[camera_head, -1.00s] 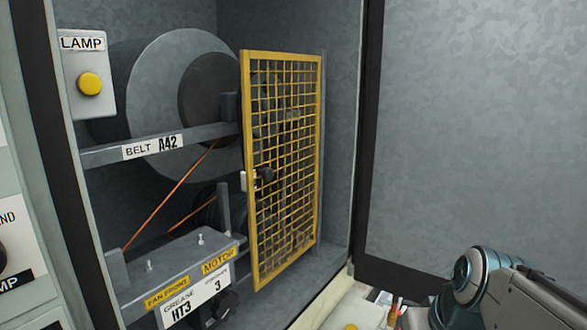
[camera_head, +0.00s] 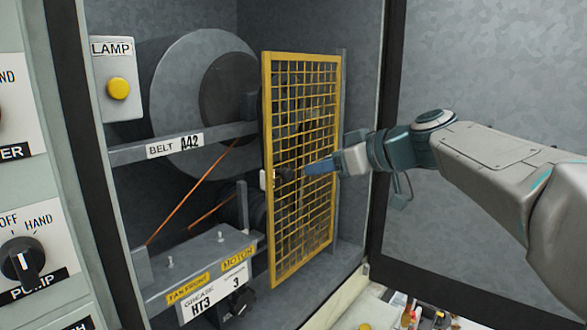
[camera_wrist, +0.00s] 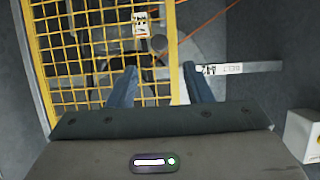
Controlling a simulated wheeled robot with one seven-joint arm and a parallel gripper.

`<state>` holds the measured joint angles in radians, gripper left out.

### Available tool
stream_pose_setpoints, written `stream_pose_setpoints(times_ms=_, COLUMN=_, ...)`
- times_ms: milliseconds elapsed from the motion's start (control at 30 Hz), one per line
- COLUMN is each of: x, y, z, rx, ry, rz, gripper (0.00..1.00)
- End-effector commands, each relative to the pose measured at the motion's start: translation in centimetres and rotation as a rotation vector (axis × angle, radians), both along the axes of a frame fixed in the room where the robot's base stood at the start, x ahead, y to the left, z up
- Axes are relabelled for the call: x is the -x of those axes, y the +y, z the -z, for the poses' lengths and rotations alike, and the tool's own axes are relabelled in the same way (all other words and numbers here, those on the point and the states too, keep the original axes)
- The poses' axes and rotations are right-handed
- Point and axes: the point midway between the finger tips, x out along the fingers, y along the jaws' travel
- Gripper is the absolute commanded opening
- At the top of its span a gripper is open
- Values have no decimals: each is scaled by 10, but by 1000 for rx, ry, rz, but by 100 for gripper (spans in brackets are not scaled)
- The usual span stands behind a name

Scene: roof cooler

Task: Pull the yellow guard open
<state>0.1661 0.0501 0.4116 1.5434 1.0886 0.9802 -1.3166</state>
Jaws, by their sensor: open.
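The yellow guard (camera_head: 302,215) is a mesh panel in a yellow frame inside the grey cabinet. It stands swung part way out, with belt and pulley showing to its left. A dark round knob (camera_head: 287,174) with a light plate sits near its left edge. My gripper (camera_head: 318,167) is in front of the mesh, right of the knob. In the wrist view my gripper (camera_wrist: 160,78) has its two blue fingers apart with nothing between them. The guard's frame edge (camera_wrist: 173,50) and the knob (camera_wrist: 158,43) show beyond the fingertips. I cannot tell whether a finger touches the mesh.
A lamp box (camera_head: 118,85) with a yellow button hangs at the upper left. A belt bar (camera_head: 180,143) crosses the cabinet. The motor block (camera_head: 205,265) is below. A switch panel (camera_head: 25,225) stands left. The open cabinet door (camera_head: 480,90) is on the right.

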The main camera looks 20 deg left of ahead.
Motion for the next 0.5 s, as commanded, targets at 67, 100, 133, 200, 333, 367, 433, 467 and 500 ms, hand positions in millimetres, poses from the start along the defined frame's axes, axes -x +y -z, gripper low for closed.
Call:
stream_pose_setpoints(times_ms=67, x=-6, y=17, z=5, rx=0, ry=5, rz=-3, gripper=46)
stream_pose_setpoints(times_ms=100, x=-9, y=24, z=8, rx=0, ry=4, rz=-4, gripper=46)
stream_pose_setpoints(times_ms=133, x=-12, y=29, z=11, rx=1, ry=5, rz=-3, gripper=46)
stream_pose_setpoints(times_ms=200, x=-16, y=42, z=16, rx=1, ry=5, rz=-3, gripper=46)
stream_pose_setpoints(times_ms=333, x=-24, y=60, z=25, rx=2, ry=5, rz=-2, gripper=46)
stream_pose_setpoints(times_ms=367, x=-26, y=63, z=27, rx=2, ry=4, rz=-1, gripper=46)
stream_pose_setpoints(times_ms=433, x=-29, y=70, z=30, rx=2, ry=3, rz=0, gripper=46)
stream_pose_setpoints(times_ms=467, x=-29, y=72, z=31, rx=2, ry=3, rz=-1, gripper=46)
stream_pose_setpoints(times_ms=500, x=-30, y=75, z=33, rx=1, ry=2, rz=-1, gripper=46)
